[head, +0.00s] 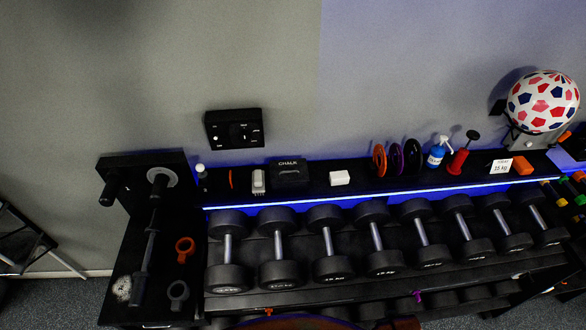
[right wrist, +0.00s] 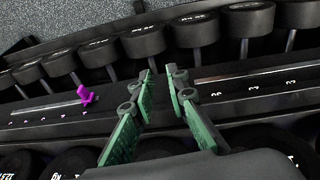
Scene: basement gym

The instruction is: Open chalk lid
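The chalk box (head: 289,172) is a small black box with "CHALK" in pale letters. It stands on the shelf above the dumbbells in the head view, left of the middle. Its lid looks closed, though it is small and dark in the picture. My right gripper (right wrist: 160,77) shows in the right wrist view with two green fingers. The fingers are apart with nothing between them, in front of the dumbbell rack. The chalk box is not in the right wrist view. My left gripper is not in view.
A white block (head: 340,178) stands right of the chalk box and a grey-white item (head: 258,181) close on its left. Dumbbells (head: 325,243) fill the rack below. A black control panel (head: 234,128) is on the wall above. A purple clip (right wrist: 86,96) sits on a rack rail.

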